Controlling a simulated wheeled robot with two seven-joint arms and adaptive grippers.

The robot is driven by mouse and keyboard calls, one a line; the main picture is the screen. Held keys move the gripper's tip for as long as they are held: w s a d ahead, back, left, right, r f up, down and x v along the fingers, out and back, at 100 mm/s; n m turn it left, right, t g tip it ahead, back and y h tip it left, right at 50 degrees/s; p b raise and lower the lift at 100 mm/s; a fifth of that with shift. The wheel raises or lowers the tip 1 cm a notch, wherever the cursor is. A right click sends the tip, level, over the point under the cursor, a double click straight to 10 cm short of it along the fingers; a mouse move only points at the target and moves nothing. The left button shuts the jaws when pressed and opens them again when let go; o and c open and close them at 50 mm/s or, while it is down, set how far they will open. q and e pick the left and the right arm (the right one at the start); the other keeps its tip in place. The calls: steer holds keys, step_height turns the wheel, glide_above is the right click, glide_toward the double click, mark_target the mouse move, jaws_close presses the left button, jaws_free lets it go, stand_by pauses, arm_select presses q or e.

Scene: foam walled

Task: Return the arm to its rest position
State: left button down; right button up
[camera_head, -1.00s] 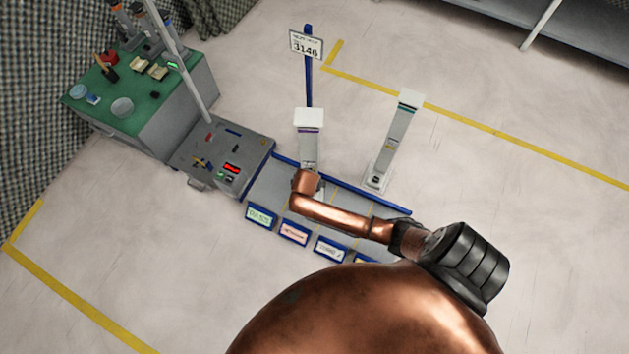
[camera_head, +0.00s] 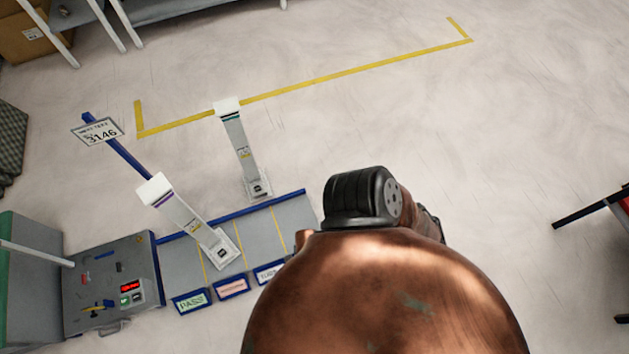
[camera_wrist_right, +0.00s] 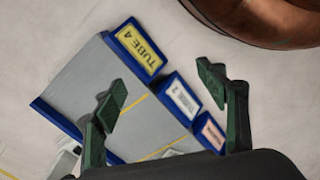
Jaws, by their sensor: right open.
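My copper arm (camera_head: 385,300) fills the bottom middle of the head view, with its black joint (camera_head: 365,197) above the grey floor. It hides my right gripper there. In the right wrist view my right gripper (camera_wrist_right: 165,88) is open, with its green fingers wide apart and nothing between them. Below it is a grey board (camera_wrist_right: 85,90) with blue-framed labels, one of them a yellow tube label (camera_wrist_right: 139,49). The board also shows in the head view (camera_head: 182,268), its right end hidden by my arm. My left gripper is not in view.
Two white posts stand at the board, one on it (camera_head: 185,213) and one at its far edge (camera_head: 238,145). A grey control box (camera_head: 105,270) is at left, by a number sign (camera_head: 97,132). A dark-edged table (camera_head: 590,208) is at right. The floor between is clear.

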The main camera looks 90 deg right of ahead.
steer(key=s, duration=0.3)
steer(key=shift+s+r+n, duration=0.25)
steer(key=shift+s+n, duration=0.1)
steer(key=shift+n, duration=0.05)
arm_select(q)
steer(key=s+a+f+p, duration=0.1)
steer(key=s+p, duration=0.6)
steer(key=p, duration=0.2)
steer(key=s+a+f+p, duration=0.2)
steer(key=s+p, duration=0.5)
steer(key=p, duration=0.3)
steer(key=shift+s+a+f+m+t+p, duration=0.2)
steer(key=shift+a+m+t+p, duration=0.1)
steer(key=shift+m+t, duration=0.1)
arm_select(e)
steer(key=s+d+f, duration=0.1)
steer(key=s, duration=0.6)
steer(key=s+d+f, duration=0.2)
steer(key=s, duration=0.5)
steer(key=shift+s+d+f+n, duration=0.2)
steer(key=shift+d+n, duration=0.05)
steer(key=shift+n, duration=0.15)
